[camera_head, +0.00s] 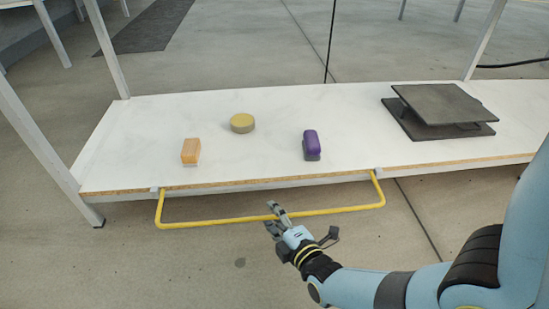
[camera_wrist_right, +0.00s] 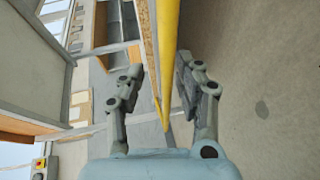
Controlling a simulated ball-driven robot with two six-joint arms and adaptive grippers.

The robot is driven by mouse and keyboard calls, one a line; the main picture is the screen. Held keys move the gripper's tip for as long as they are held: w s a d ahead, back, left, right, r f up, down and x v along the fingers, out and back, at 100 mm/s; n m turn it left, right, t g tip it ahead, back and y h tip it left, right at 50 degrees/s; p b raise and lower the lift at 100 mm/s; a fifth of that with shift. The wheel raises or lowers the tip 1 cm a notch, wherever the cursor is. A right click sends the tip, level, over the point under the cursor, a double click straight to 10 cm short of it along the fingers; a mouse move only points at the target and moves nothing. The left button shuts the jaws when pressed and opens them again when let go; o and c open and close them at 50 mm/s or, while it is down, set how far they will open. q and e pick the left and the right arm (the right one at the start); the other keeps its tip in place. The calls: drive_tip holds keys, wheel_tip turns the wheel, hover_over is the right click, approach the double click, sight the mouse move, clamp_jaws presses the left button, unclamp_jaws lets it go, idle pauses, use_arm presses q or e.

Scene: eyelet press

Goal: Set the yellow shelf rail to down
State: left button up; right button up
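The yellow shelf rail (camera_head: 235,219) is a U-shaped bar hinged at two mounts on the shelf's front edge. Its long bar shows in front of and below that edge in the head view. I cannot tell its exact tilt. My right gripper (camera_head: 277,213) is at the middle of the long bar. In the right wrist view the rail (camera_wrist_right: 167,50) runs between the two fingers of the gripper (camera_wrist_right: 160,68). My left gripper is out of view.
The white shelf (camera_head: 260,155) carries an orange block (camera_head: 191,151), a yellow-topped round tin (camera_head: 242,123), a purple-and-grey block (camera_head: 311,145) and a dark plate press (camera_head: 440,108). The floor (camera_head: 160,270) in front of the rail is clear.

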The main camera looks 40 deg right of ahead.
wheel_tip(320, 180, up, 10)
drive_tip(key=shift+a+f, duration=0.1)
drive_tip(key=shift+f, duration=0.1)
drive_tip(key=shift+s, duration=0.15)
idle(0.4)
